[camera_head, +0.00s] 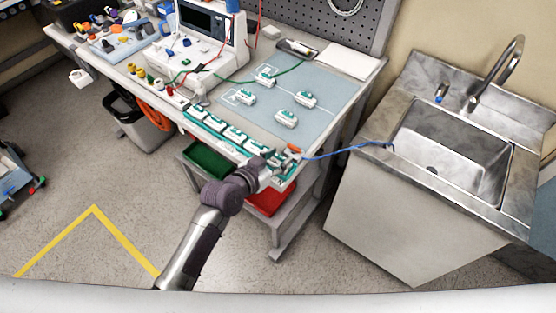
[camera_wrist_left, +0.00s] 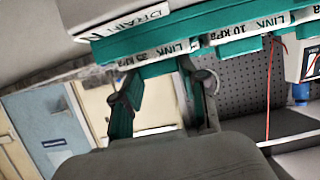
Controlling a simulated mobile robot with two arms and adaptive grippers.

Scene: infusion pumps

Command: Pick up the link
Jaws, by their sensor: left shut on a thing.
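Several white and teal link modules (camera_head: 234,134) stand in a row along the front edge of the bench. In the left wrist view, teal fronts carry the labels "LINK 25 kPa" (camera_wrist_left: 160,54) and "LINK 10 kPa" (camera_wrist_left: 240,32). My left gripper (camera_head: 275,165) is at the right end of the row, at the bench's front corner. In the left wrist view its two fingers (camera_wrist_left: 166,92) reach up to the "LINK 25 kPa" link and are shut on it. The fingertips and the grip are partly hidden. My right gripper is not in view.
More white and teal modules (camera_head: 285,118) lie on the blue-grey mat (camera_head: 262,130). An orange piece (camera_head: 292,149) and a blue tube (camera_head: 345,150) are close to my gripper. A sink (camera_head: 450,150) stands to the right. Green (camera_head: 207,160) and red (camera_head: 268,198) bins sit below the bench.

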